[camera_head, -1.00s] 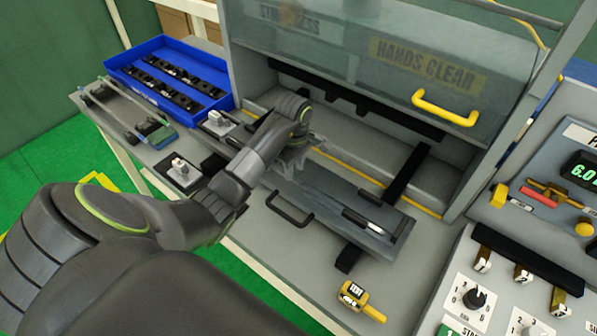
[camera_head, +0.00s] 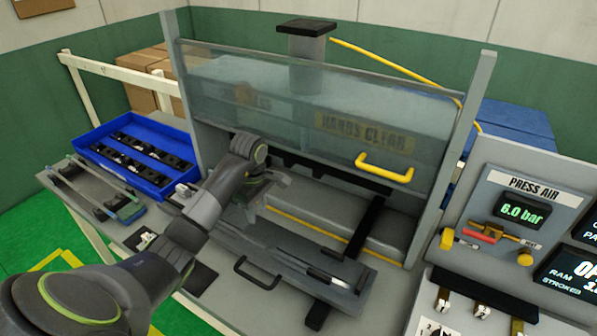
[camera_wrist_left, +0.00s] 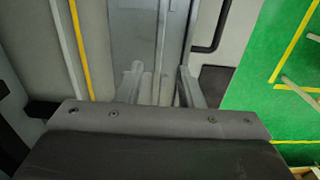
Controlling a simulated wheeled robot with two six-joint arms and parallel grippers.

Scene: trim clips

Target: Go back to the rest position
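My left arm comes in from the left in the head view. Its gripper (camera_head: 262,192) is over the left end of a grey sliding fixture plate (camera_head: 290,262) in front of the press opening. In the left wrist view the two fingers (camera_wrist_left: 160,84) are apart, with the grey plate showing between and beyond them and nothing held. The fingertips are partly hidden by the wrist in the head view. Whether they touch the plate cannot be told. My right gripper is in neither view.
A clear press guard (camera_head: 290,95) with a yellow handle (camera_head: 384,166) is above the plate. A black handle (camera_head: 257,272) is on the plate's front. A blue tray (camera_head: 80,148) of black parts stands left. Control panels (camera_head: 535,205) stand right.

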